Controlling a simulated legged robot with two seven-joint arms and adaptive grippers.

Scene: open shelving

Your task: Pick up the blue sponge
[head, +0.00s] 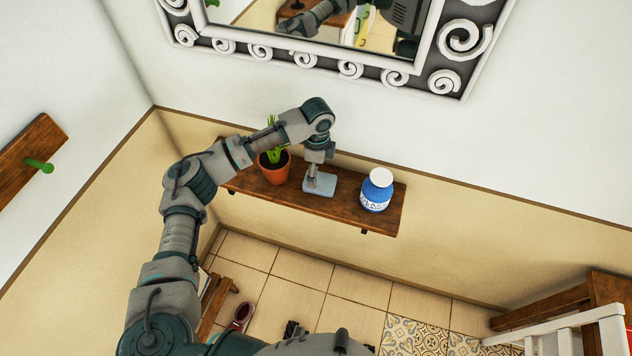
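The light blue sponge (326,189) lies flat on a brown wooden wall shelf (235,181). My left arm reaches in from the lower left and bends down over the shelf. My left gripper (313,182) points down right at the sponge and covers part of its top. Its fingers are small and partly hidden, so I cannot tell whether they are open or shut, or whether they grip the sponge. The sponge appears to rest on the shelf.
A potted green plant (274,170) stands left of the sponge, close to my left forearm. A blue bottle with a white cap (377,190) stands to its right. A framed mirror (452,50) hangs above. A white railing (570,328) is at the lower right.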

